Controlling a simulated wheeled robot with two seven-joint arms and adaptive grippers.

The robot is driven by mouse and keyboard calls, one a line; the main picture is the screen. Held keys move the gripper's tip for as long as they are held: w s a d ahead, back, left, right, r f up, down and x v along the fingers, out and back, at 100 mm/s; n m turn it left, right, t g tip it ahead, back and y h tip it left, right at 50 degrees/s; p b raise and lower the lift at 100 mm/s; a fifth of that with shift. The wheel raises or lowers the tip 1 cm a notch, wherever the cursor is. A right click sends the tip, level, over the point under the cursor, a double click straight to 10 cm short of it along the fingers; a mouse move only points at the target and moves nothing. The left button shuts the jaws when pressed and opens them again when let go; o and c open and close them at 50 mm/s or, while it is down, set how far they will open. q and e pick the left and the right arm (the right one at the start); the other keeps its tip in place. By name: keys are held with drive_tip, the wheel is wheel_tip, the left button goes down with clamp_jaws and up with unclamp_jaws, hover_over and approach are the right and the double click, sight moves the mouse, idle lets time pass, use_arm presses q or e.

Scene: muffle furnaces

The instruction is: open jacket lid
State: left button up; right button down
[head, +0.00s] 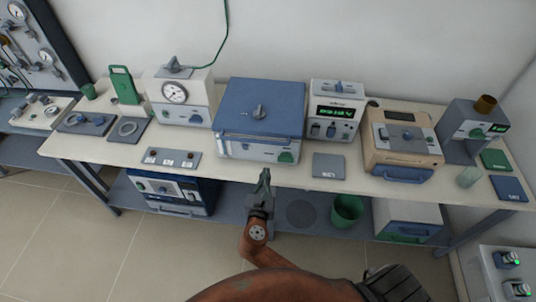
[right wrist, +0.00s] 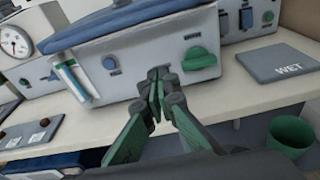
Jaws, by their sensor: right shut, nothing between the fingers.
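A pale box with a blue lid (head: 262,101) stands at the middle of the bench, and the lid lies closed on it. The pale front (head: 240,150) has a green knob (head: 286,157). In the right wrist view the lid's blue edge (right wrist: 120,22) shows above the front panel (right wrist: 140,75), with the green knob (right wrist: 199,57) at right. My right gripper (head: 265,174) is shut and empty in front of the box, below the lid; its fingertips (right wrist: 158,78) appear close to the front panel. Contact cannot be told.
A gauge unit (head: 180,97) stands left of the box, and a unit with a green display (head: 334,112) stands right. A grey plate (head: 329,166) lies on the bench's front part. Below are a blue unit (head: 172,190) and a green bin (head: 347,210).

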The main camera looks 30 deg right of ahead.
drive_tip(key=x, duration=0.3)
drive_tip(key=b+x, duration=0.1)
drive_tip(key=x, duration=0.2)
drive_tip(key=r+x, duration=0.1)
drive_tip(key=x, duration=0.2)
drive_tip(key=shift+w+d, duration=0.1)
drive_tip(key=shift+d, duration=0.05)
use_arm(q)
drive_tip(key=shift+s+d+f, duration=0.15)
drive_tip(key=shift+s+f, duration=0.4)
drive_tip(key=shift+s, duration=0.35)
use_arm(e)
wheel_tip(320, 180, up, 4)
use_arm(q)
drive_tip(key=shift+s+r, duration=0.1)
drive_tip(key=shift+s, duration=0.2)
